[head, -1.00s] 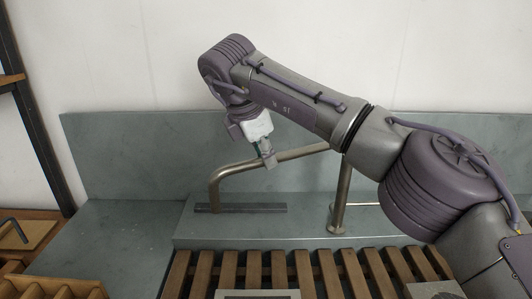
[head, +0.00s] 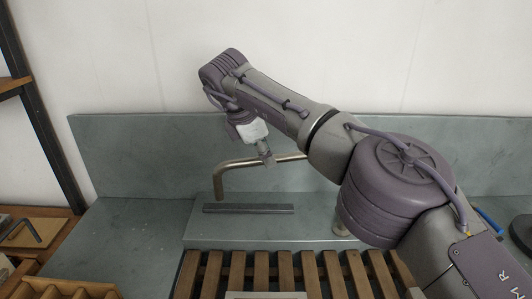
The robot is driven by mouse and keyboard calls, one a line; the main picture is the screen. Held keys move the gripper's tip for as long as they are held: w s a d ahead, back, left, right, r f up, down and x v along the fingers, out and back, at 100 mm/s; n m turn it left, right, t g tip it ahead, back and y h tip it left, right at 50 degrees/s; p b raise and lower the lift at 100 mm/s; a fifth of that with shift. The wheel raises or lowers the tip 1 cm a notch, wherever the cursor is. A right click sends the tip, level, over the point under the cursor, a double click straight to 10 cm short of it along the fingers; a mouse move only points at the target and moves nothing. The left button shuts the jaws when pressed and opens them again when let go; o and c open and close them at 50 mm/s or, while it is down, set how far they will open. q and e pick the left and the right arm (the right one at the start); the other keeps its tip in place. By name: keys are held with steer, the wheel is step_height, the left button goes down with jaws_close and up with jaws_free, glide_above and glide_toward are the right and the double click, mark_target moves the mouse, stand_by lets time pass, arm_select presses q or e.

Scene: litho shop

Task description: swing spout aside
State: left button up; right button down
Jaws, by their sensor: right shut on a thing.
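The spout (head: 236,164) is a metal pipe that runs left over the grey stone sink and bends down at its left end. Its open end hangs just behind a dark bar (head: 248,208). My right gripper (head: 267,159) reaches down from above and is shut on the horizontal part of the spout, left of its middle. My right arm hides the spout's right end and most of its post; only the post's foot (head: 341,231) shows. My left gripper is not in view.
A slatted wooden rack (head: 261,272) lies in front of the sink ledge. A grey backsplash (head: 130,150) stands behind the spout. A wooden tray (head: 68,289) and a small board (head: 38,232) lie at the left. The grey counter at the left (head: 125,235) is clear.

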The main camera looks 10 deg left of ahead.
steer(key=c, duration=1)
jaws_free()
steer(key=shift+d, duration=0.1)
